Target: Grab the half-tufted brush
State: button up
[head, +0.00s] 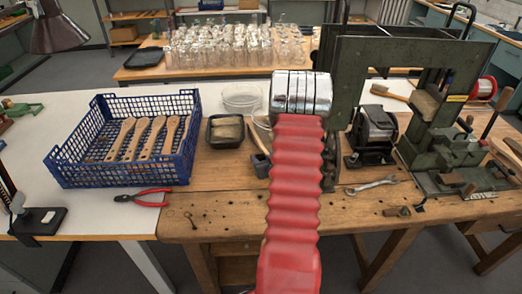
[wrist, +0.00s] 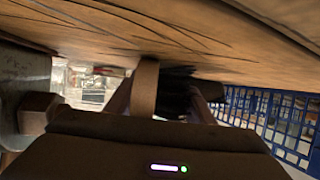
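My gripper (wrist: 160,105) is low over the wooden bench, and the head view hides it behind my arm. In the wrist view its dark fingers stand apart. Between them shows an upright light wooden strip (wrist: 146,90), with clear space on its right side. I cannot tell whether the strip is the brush. A dark shape (wrist: 178,92) lies behind it. In the head view a wooden brush-like piece (head: 390,92) lies beside the green machine (head: 440,120); its tufting is too small to judge. Several wooden brush handles (head: 145,138) lie in the blue crate (head: 125,172).
Near my arm are a black tray (head: 212,142), a dark-headed tool (head: 261,166) and a black reel device (head: 372,150). Red pliers (head: 145,197) and a wrench (head: 371,186) lie in front. The crate also shows in the wrist view (wrist: 270,115). The bench's front edge is mostly clear.

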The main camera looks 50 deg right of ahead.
jog(key=c, duration=0.9)
jog(key=shift+o, duration=0.2)
jog(key=shift+r, duration=0.1)
